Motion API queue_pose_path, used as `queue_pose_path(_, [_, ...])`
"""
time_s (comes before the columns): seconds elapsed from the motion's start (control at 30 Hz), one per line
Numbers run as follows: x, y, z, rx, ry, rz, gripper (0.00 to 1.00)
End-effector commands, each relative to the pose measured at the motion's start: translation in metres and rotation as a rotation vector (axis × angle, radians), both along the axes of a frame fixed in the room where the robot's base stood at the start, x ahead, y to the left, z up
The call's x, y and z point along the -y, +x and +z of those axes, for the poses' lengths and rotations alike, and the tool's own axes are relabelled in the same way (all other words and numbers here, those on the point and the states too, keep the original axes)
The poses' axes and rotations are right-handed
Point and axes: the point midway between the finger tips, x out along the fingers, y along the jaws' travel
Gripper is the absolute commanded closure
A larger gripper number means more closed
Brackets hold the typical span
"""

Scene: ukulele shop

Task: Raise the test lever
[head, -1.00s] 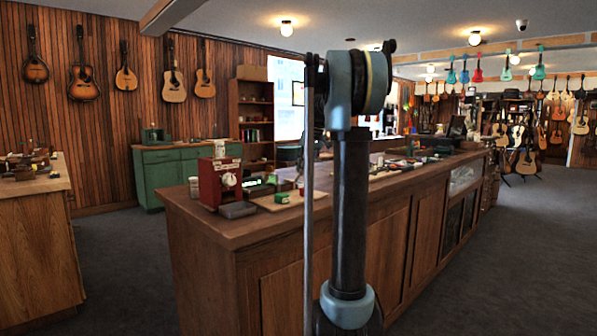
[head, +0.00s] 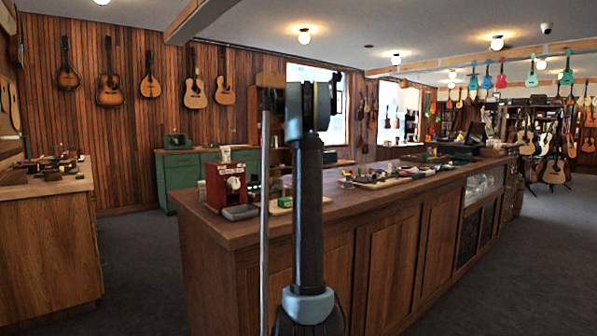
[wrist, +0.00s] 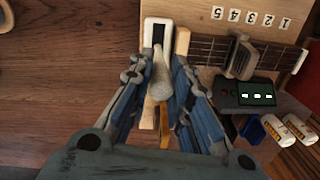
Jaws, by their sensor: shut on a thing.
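The test lever (wrist: 160,76) looks like a pale grey, rounded handle in the wrist view. It stands by a white block with a dark slot (wrist: 157,32). My gripper (wrist: 162,88) has its blue-and-grey fingers on either side of the handle, shut on it. The lever's lower part is partly hidden between the fingers. In the head view my arm blocks the middle of the picture, and neither the gripper nor the lever can be made out there.
A fretted neck (wrist: 205,50) with a grey clamp (wrist: 240,57) lies right of the lever, near a number strip (wrist: 250,17) and a small dark display (wrist: 257,92). A red box with a dial (head: 226,186) stands on the wooden counter (head: 205,229). Bare wood lies left of my gripper.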

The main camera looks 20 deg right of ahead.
Motion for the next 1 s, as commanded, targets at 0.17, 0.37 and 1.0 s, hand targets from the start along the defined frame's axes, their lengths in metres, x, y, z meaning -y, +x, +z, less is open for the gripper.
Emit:
queue_pose_path(0.17, [-0.006,0.014,-0.003,0.008,0.004,0.002,1.00])
queue_pose_path(0.37, [-0.009,0.021,-0.005,0.008,0.004,0.003,1.00])
queue_pose_path(1.0, [-0.014,0.027,-0.008,0.010,0.007,0.004,1.00])
